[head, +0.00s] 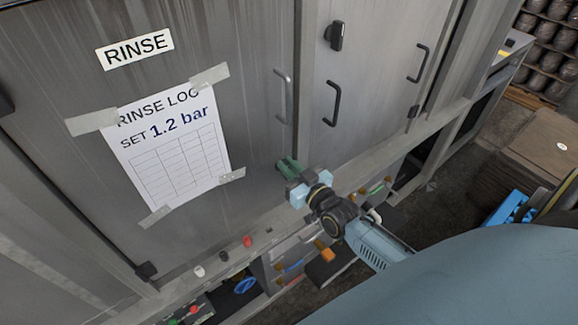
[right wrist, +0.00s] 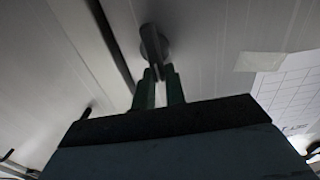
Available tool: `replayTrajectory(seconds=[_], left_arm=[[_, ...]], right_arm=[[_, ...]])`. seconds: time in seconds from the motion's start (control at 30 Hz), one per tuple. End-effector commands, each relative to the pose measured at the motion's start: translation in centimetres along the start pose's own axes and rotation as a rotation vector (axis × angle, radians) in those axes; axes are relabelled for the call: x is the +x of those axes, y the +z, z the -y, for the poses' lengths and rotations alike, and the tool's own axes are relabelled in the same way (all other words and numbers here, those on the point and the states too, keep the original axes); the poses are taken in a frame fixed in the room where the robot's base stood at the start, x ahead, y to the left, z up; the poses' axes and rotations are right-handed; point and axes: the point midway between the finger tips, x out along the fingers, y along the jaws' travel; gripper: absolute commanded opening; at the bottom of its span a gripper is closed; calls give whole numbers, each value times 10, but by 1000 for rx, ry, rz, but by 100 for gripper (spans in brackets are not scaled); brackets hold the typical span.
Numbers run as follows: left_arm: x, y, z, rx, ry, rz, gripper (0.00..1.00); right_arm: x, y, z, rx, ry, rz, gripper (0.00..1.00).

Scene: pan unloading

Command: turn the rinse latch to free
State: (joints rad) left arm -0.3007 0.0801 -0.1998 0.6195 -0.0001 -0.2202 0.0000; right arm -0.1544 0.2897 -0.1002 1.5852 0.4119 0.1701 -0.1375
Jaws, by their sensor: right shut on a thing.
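The rinse latch (right wrist: 153,42) is a dark lever on a round base, on the grey door in the right wrist view. Its lever end lies between the fingertips of my right gripper (right wrist: 160,74), which is shut on it. In the head view my right gripper (head: 289,166), with green fingers, is against the lower right of the door marked by the RINSE label (head: 135,48). The latch cannot be made out there behind the fingers. My left gripper is in neither view.
The rinse door carries a taped log sheet (head: 172,145) and a bar handle (head: 283,97). The door to its right has a black latch (head: 336,36) and a black handle (head: 333,103). A ledge with several coloured knobs runs below. A cardboard box (head: 545,150) stands at far right.

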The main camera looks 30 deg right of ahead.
Motion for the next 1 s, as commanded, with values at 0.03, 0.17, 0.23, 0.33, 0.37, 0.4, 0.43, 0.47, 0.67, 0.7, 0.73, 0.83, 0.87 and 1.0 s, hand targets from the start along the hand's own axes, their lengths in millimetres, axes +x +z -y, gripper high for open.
replayTrajectory(seconds=[0.03, 0.17, 0.23, 0.33, 0.37, 0.4, 0.43, 0.47, 0.67, 0.7, 0.73, 0.83, 0.87, 1.0], left_arm=[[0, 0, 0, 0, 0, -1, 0], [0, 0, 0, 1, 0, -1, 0], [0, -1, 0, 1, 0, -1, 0], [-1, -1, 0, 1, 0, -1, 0], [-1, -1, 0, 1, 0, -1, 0], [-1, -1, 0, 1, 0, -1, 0], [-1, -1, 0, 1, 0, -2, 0], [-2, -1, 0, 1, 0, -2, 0], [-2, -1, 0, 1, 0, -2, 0], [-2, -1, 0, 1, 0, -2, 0], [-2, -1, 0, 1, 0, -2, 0], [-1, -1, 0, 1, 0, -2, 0], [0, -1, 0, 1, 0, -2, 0], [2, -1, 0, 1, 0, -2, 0]], right_arm=[[0, 0, 0, 1, 0, 0, 0], [0, 0, 0, 12, 0, 0, 0], [0, 0, -1, 28, 0, 0, 0], [0, 0, -2, 64, 0, 1, 0], [0, 0, -2, 78, -1, 1, 0], [0, 0, -3, 100, -1, 1, 0], [0, 0, -3, 118, -1, 2, 0], [0, 1, -4, 139, -1, 2, 0], [0, 2, -8, 307, -1, 1, 0], [0, 2, -9, 346, -1, 1, 0], [0, 2, -10, 373, -1, 1, 0], [0, 4, -12, 469, -1, 1, 0], [0, 4, -13, 497, -1, 2, 0], [0, 7, -16, 633, -1, 2, 0]])
